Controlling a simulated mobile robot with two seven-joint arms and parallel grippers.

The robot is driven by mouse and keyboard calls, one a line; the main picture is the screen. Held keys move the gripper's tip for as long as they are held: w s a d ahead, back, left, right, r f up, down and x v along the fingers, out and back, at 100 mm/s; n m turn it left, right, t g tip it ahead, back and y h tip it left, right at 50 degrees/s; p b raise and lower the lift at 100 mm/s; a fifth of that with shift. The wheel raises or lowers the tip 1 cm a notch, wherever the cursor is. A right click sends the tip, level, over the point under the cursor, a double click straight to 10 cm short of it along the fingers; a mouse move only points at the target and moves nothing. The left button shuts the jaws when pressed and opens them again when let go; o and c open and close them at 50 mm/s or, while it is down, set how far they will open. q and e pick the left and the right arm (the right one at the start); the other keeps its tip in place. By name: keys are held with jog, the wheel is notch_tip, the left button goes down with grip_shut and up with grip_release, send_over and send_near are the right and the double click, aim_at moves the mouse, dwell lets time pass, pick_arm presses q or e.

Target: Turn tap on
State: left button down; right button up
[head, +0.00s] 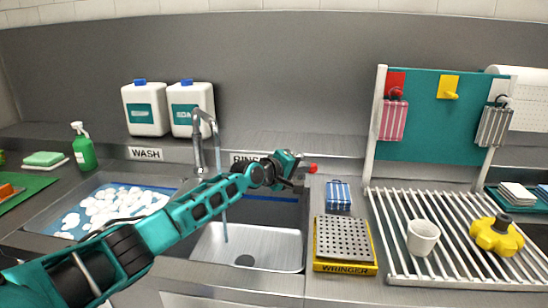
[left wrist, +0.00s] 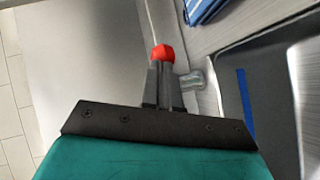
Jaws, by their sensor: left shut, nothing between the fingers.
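The silver tap (head: 197,140) stands behind the rinse sink (head: 205,245), with its curved spout over the basin. A thin pale-blue stream (head: 225,225) shows below the spout and reaches down into the sink; my arm crosses in front of it. A red knob (head: 312,168) is at the sink's right back corner; it also shows in the left wrist view (left wrist: 162,53). My left gripper (head: 300,170) is shut and empty, its fingertips right at the red knob. I cannot tell whether they touch it. In the left wrist view, a grey metal stub sits just right of the fingers.
A wash sink (head: 105,210) full of foam is on the left. A yellow wringer (head: 345,268), a blue striped cloth (head: 339,195) and a drying rack (head: 400,279) with a white cup (head: 423,237) stand on the right. Two white jugs (head: 168,110) stand at the back.

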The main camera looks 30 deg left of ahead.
pick_arm(q)
jog(key=w+d+b, duration=0.2)
jog(key=w+d, duration=0.2)
jog(key=d, duration=0.1)
jog(key=shift+w, duration=0.2)
pick_arm(e)
jog(key=shift+a+f, duration=0.15)
jog(key=shift+f, duration=0.6)
pick_arm(q)
jog(key=shift+d+r, duration=0.1)
jog(key=shift+r, duration=0.1)
jog(key=shift+d, duration=0.1)
pick_arm(e)
jog(key=shift+r, duration=0.15)
